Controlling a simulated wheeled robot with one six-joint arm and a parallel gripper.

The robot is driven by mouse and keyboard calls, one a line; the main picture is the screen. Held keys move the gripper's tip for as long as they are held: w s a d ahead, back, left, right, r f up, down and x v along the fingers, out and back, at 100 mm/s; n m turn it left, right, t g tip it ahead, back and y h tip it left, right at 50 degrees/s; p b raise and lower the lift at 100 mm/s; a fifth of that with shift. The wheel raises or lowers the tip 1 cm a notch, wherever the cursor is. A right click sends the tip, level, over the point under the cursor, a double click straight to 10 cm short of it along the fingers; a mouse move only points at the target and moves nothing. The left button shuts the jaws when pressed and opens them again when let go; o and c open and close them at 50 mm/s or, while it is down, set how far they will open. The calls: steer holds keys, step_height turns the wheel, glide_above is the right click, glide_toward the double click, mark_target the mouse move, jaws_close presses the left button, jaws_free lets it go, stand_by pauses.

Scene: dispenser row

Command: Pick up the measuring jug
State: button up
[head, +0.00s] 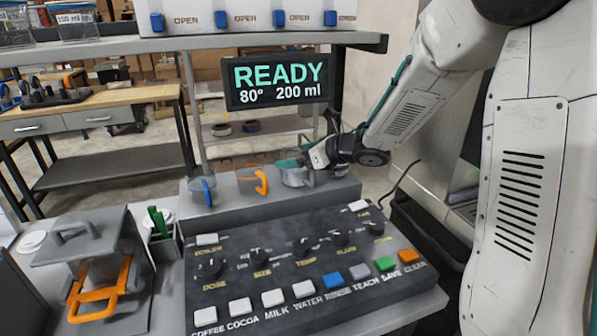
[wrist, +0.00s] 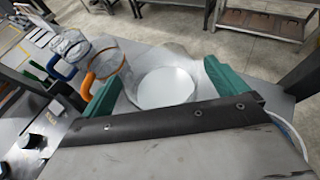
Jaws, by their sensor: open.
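A clear, round jug-like vessel (head: 296,178) stands at the right end of the grey raised shelf behind the control panel. I take it as the measuring jug; no handle of it shows. In the wrist view the vessel (wrist: 168,86) has a pale round base or fill and lies between my green fingers. My gripper (head: 298,162) is at its rim, open, with one finger on either side (wrist: 162,76). I cannot tell whether a finger touches it. Left of it stand a clear jug with an orange handle (head: 262,181) and one with a blue handle (head: 207,189).
The control panel (head: 290,262) with knobs and buttons lies in front of the shelf. A READY display (head: 277,81) hangs above and behind. A post (head: 190,110) rises behind the shelf.

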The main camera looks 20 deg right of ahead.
steer(key=c, duration=1.3)
steer(key=shift+r, duration=0.1)
